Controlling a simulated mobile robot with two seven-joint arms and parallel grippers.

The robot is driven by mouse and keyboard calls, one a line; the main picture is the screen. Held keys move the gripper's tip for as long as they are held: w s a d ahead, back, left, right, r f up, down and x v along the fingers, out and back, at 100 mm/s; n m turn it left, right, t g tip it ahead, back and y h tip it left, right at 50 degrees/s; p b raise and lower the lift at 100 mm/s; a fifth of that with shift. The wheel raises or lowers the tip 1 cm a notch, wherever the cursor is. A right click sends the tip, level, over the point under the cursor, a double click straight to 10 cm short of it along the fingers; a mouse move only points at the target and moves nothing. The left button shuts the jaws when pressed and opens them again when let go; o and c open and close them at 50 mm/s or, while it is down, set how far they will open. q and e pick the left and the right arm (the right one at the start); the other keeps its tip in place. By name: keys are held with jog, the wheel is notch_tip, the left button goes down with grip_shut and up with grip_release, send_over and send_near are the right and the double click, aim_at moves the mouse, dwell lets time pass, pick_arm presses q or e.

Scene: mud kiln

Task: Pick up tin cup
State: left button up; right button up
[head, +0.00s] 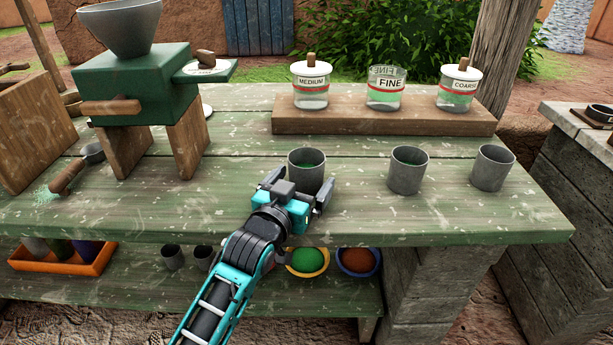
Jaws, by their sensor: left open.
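Three grey tin cups stand upright in a row on the green table. The left cup (306,168) has some green inside. My right gripper is not in view.
Jars labelled medium (311,88), fine (386,92) and coarse (459,88) stand on a wooden riser (350,122) behind. A green grinder (135,88) stands left, near a wooden-handled scoop (70,175). The shelf below holds bowls (306,262). Table space left of the cups is clear.

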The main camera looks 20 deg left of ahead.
pick_arm(q)
jog(key=c, duration=1.3)
jog(key=shift+r, duration=0.1)
